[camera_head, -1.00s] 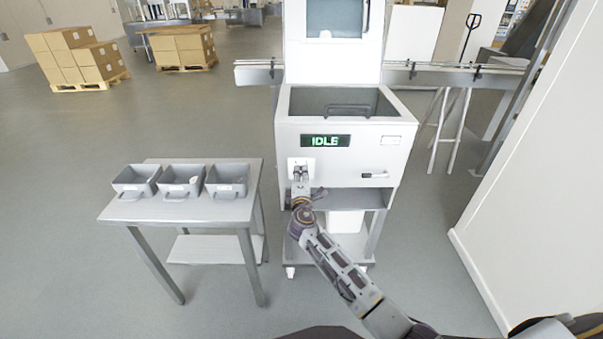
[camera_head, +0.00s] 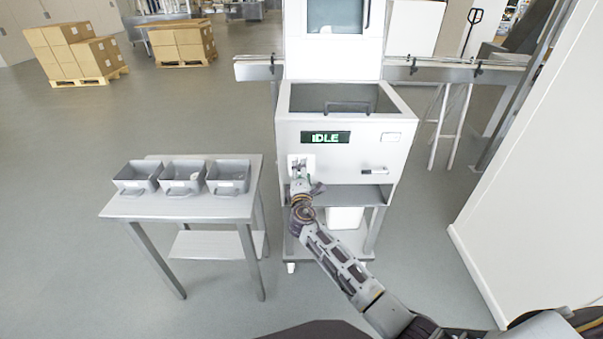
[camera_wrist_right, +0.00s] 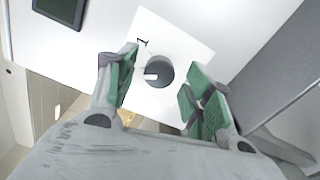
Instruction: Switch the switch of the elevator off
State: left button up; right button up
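The elevator's switch (camera_wrist_right: 159,72) is a dark round knob with a white mark on its left side. It sits on a white square plate (camera_wrist_right: 181,42) with a "1" printed up and left of the knob. The plate also shows on the machine front in the head view (camera_head: 294,160), where my gripper hides the knob. My right gripper (camera_wrist_right: 160,80) is open, its green-padded fingers on either side of the knob with gaps showing. Whether the fingertips reach past the knob's face I cannot tell. In the head view, my right gripper (camera_head: 301,176) is at the plate. My left gripper is not in view.
The white machine (camera_head: 350,160) has a green "IDLE" display (camera_head: 326,137) above the plate and a handle (camera_head: 374,171) to the right. A table (camera_head: 205,207) with three grey bins stands left. A pale wall panel (camera_head: 530,170) bounds the right; the left floor is open.

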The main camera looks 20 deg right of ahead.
dwell(0.3)
jog(key=v, duration=1.2)
dwell(0.3)
dwell(0.6)
